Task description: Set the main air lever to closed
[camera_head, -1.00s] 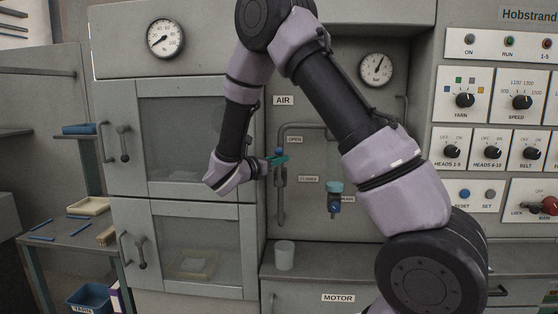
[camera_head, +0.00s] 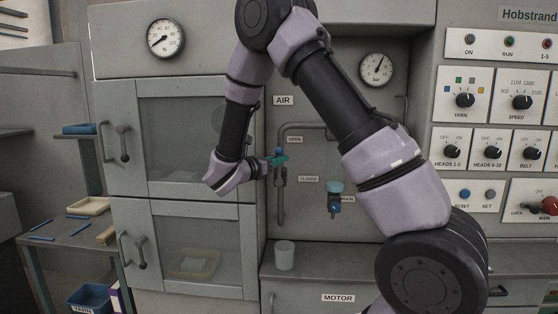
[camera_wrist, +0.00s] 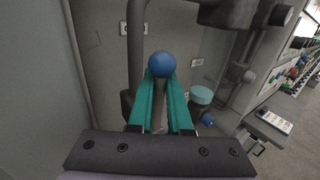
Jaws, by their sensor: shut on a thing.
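The main air lever shows in the wrist view as a blue ball knob (camera_wrist: 162,65), with the two teal fingers of my gripper (camera_wrist: 161,85) closed on either side of it. The blue knob (camera_head: 279,150) shows at the fingertips there. The CLOSED label (camera_head: 309,179) is lower, to the right of the pipe. The lever's shaft is mostly hidden by the fingers.
A blue and teal filter fitting (camera_head: 334,198) hangs right of the pipe, below the CLOSED label. A grey cup (camera_head: 284,254) stands on the ledge below. The glass-doored cabinet (camera_head: 183,140) is close on the left. A gauge (camera_head: 376,69) is above right.

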